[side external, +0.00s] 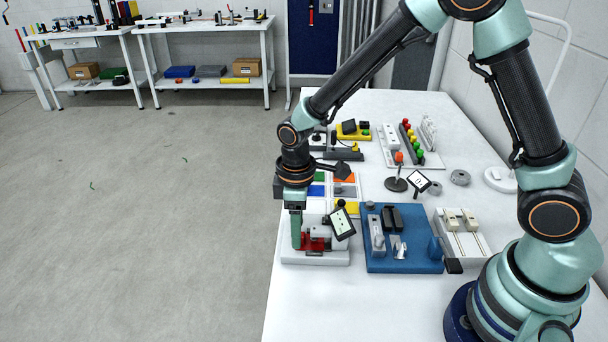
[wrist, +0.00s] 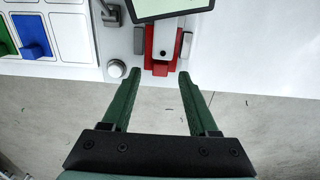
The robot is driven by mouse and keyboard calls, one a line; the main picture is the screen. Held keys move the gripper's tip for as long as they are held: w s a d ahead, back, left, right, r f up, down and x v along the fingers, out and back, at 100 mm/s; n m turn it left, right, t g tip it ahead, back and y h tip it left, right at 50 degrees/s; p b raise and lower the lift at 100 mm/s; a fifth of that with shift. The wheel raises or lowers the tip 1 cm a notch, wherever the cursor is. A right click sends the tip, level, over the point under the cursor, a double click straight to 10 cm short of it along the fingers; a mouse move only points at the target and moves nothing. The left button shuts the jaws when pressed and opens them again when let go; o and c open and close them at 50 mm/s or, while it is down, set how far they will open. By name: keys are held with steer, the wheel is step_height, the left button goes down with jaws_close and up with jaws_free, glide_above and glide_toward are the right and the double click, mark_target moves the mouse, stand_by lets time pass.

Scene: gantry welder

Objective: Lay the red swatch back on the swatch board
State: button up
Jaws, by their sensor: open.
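The wrist view shows part of the board with a blue swatch (wrist: 34,36) that has a raised tab. A red piece (side external: 316,243) is on a white-based unit in front of the board. I cannot tell surely whether it is the red swatch. My gripper (side external: 297,243) points down there. In the wrist view, its green fingers (wrist: 158,74) are open and the red piece (wrist: 160,69) shows between and beyond the tips.
A tilted screen (side external: 342,223) stands close beside my gripper. A blue tray unit (side external: 403,258) and a white slotted unit (side external: 463,232) stand to the right. Several fixtures and a small stand (side external: 396,183) are farther back. The table's left edge is near.

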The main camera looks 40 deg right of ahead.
steer(key=shift+f, duration=0.6)
jaws_close()
steer(key=w+a, duration=0.5)
steer(key=shift+r, duration=0.15)
stand_by(0.9)
stand_by(0.4)
step_height(320, 180, up, 7)
steer(key=shift+f, duration=0.2)
stand_by(0.8)
